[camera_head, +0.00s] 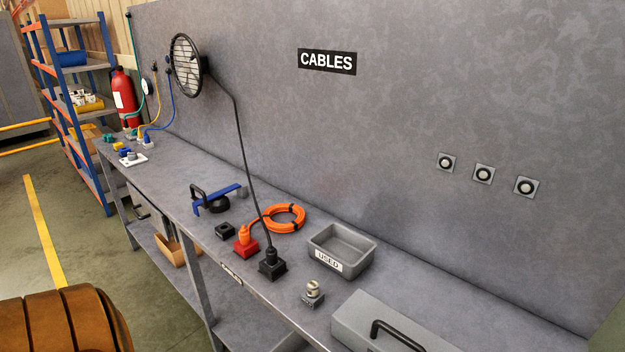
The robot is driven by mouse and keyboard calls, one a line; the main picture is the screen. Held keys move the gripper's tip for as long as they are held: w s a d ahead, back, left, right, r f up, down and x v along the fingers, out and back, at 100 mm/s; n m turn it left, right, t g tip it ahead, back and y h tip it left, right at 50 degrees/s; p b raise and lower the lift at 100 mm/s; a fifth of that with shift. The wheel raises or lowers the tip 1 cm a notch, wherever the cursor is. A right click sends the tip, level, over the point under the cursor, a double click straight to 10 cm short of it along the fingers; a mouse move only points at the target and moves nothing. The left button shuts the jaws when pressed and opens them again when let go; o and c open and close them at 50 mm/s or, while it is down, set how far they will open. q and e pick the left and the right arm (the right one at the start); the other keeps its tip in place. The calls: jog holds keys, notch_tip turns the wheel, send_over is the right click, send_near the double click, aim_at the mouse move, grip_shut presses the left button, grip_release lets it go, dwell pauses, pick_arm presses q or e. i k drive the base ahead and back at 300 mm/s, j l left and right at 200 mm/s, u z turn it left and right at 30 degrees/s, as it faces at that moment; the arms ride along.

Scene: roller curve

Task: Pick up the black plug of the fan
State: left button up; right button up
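The black plug (270,254) of the fan stands upright on a black square block (272,270) near the front edge of the workbench. A thin black cord (243,152) runs from the plug up to the round caged fan (186,66) on the grey wall. Just left of it, an orange plug (243,233) stands on a red block (246,249), with its orange cable coiled (284,216) behind. An empty black block (225,231) lies further left. Neither of my grippers is in view.
A grey "USED" tray (341,247) stands to the right of the plug. A small metal-topped block (313,293) and a grey toolbox (390,327) with a black handle are nearer. A blue and black tool (216,200) lies further left. A brown ribbed rounded object (65,320) fills the lower left.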

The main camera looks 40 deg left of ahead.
aim_at(271, 253)
jog(key=u, duration=1.7)
